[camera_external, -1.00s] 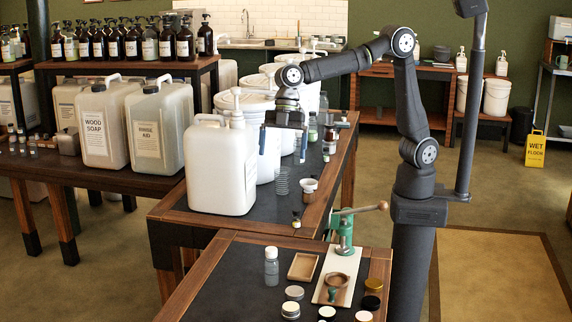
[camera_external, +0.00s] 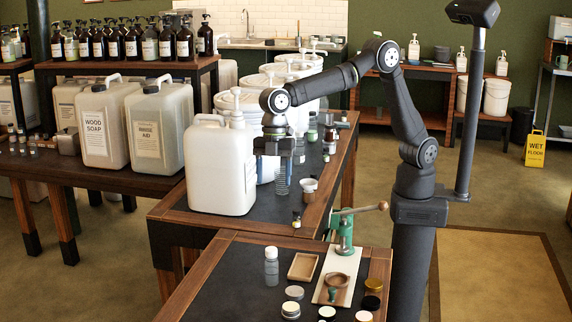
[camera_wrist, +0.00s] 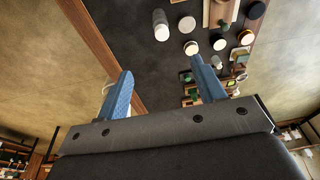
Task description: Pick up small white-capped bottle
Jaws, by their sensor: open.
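The small white-capped bottle (camera_external: 271,268) stands upright on the front table, left of a small wooden tray. It is clear grey with a white cap. In the wrist view the bottle (camera_wrist: 161,30) shows near the top, seen from above, beyond the gap between the fingers. My gripper (camera_external: 272,172) is above the back table, beside the large white jug, higher than and behind the bottle. In the wrist view its two blue fingers (camera_wrist: 162,70) are spread apart with nothing between them.
The front table (camera_external: 232,275) also holds a wooden tray (camera_external: 303,266), a green press (camera_external: 345,235) on a pale board, and several lids and jars. A large white jug (camera_external: 218,170) stands close left of my gripper.

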